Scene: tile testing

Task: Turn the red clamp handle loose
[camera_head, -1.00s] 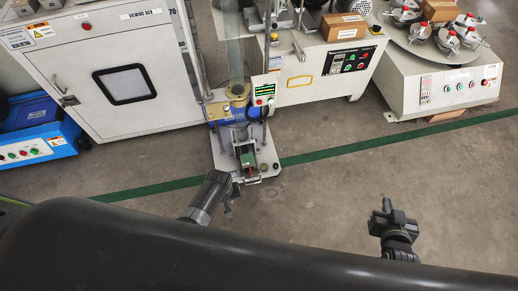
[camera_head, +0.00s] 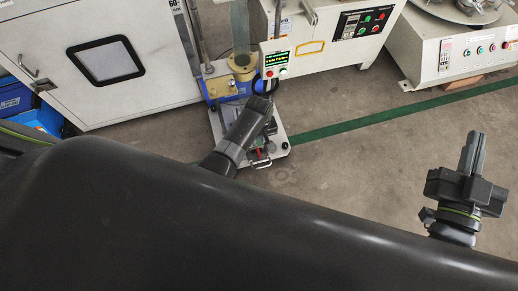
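A small red piece (camera_head: 257,155), which may be the clamp handle, shows low on the tester's base plate (camera_head: 279,150), beside a metal bar. My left arm covers much of this area, so the clamp itself is largely hidden. My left gripper (camera_head: 264,88) is over the tester, in front of its blue body (camera_head: 218,88) and below the green display box. Its dark fingers are small, and I cannot tell whether they are open or shut, or touching anything. My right gripper (camera_head: 474,152) is over bare floor at the right, its fingers close together and empty.
A white cabinet (camera_head: 150,95) stands behind left, with a blue unit (camera_head: 20,105) at the far left. Cream machines with control panels (camera_head: 363,22) (camera_head: 478,48) stand behind right. The grey floor (camera_head: 350,165) with its green line is clear between my grippers.

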